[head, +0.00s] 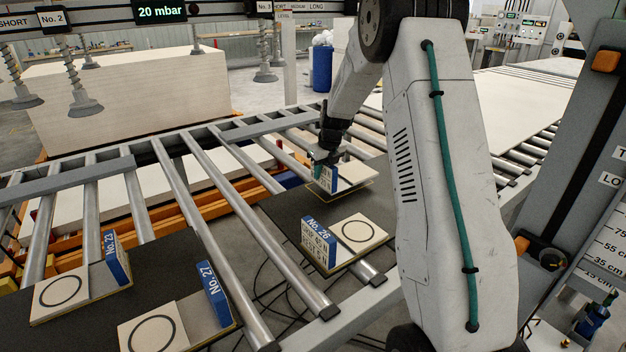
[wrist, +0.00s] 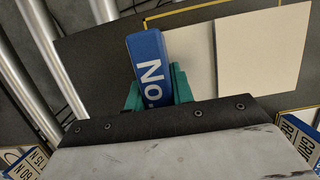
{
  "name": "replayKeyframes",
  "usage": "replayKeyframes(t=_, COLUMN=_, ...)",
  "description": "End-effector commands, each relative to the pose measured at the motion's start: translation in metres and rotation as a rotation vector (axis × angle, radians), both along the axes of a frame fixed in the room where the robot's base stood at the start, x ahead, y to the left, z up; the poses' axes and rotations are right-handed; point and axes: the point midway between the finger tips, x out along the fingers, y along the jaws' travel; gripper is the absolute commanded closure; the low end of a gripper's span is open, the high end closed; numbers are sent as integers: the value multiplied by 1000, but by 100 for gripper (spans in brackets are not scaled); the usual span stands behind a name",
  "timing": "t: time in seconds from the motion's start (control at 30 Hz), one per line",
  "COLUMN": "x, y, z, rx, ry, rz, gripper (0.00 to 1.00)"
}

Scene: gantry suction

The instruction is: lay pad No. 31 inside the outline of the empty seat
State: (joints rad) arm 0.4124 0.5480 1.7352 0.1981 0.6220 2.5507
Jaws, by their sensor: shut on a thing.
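My gripper (head: 322,160) is shut on the blue upright block of a pale pad (head: 355,173). In the wrist view the teal fingers (wrist: 157,85) grip the sides of the blue block (wrist: 150,60). It reads "No."; its number is hidden there and too small in the head view. The pad's pale plate (wrist: 255,50) reaches to the right. A thin yellow outline (wrist: 185,12) on the dark board shows along the pad's far edge; much of it is covered. The pad is over or on the outlined seat; I cannot tell whether it touches the board.
Pad No. 26 (head: 357,232) sits nearer on the same dark board (head: 285,212). Pads No. 23 (head: 62,290) and No. 27 (head: 155,332) sit on another dark board at left. Metal rollers (head: 235,215) run between. Suction cups (head: 85,104) hang upper left.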

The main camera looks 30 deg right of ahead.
Motion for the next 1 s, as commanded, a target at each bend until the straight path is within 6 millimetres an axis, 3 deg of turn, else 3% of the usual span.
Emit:
replayKeyframes(t=0.3, x=25, y=2, z=-5, rx=0, ry=1, rz=3, gripper=100)
replayKeyframes(t=0.5, x=24, y=2, z=-35, rx=-1, ry=-1, rz=3, gripper=100)
replayKeyframes(t=0.87, x=23, y=1, z=-39, rx=-1, ry=-2, rz=3, gripper=100)
replayKeyframes(t=0.9, x=23, y=2, z=-40, rx=-1, ry=-1, rz=3, gripper=74)
replayKeyframes(t=0.97, x=23, y=2, z=-40, rx=-1, ry=-2, rz=3, gripper=57)
replayKeyframes(t=1.0, x=23, y=2, z=-40, rx=-1, ry=-2, rz=3, gripper=55)
